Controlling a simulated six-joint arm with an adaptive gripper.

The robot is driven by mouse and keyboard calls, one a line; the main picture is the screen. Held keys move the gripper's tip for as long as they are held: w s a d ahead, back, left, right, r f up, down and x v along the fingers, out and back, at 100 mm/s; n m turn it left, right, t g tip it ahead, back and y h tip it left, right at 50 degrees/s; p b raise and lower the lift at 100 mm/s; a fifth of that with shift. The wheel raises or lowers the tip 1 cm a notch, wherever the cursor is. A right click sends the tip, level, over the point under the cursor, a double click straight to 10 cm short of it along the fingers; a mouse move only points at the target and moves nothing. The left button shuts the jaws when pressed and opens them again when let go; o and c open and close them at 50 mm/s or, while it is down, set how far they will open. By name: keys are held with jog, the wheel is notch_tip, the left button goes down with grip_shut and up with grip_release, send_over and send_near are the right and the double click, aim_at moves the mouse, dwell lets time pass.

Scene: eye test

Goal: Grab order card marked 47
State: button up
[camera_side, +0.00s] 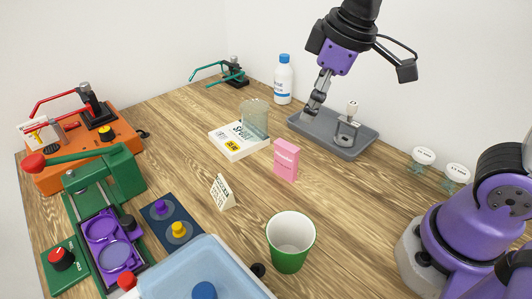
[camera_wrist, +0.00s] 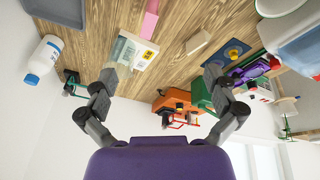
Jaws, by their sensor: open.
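A small cream tent card (camera_side: 223,191) stands upright on the wooden table near the middle in the side view. Dark print shows on its face, but it is too small to read, so I cannot confirm the number 47. What looks like the same card shows as a plain tan shape (camera_wrist: 198,42) in the wrist view. My gripper (camera_side: 315,103) is over the grey tray at the back, well apart from the card, up and to its right. In the wrist view its two fingers (camera_wrist: 160,76) are spread wide with nothing between them.
A pink box (camera_side: 286,160), a white book (camera_side: 236,145) with a clear glass on it, and a green cup (camera_side: 290,242) stand around the card. The grey tray (camera_side: 340,144) holds a metal fixture. Left are a green press (camera_side: 110,175) and an orange machine (camera_side: 70,155).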

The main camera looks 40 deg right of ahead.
jog(key=w+a+f+n+g, duration=0.2)
jog(key=w+a+n, duration=0.2)
jog(key=w+a, duration=0.1)
jog(key=n+g, duration=0.2)
jog(key=n, duration=0.4)
send_over(225, 183)
jog(key=shift+h, duration=0.3)
notch_tip(225, 183, down, 7)
jog(key=shift+s+r, duration=0.1)
jog(key=shift+r, duration=0.05)
notch_tip(225, 183, down, 5)
jog(key=shift+r, duration=0.15)
jog(key=shift+f, duration=2.75)
jog(key=c, duration=0.8)
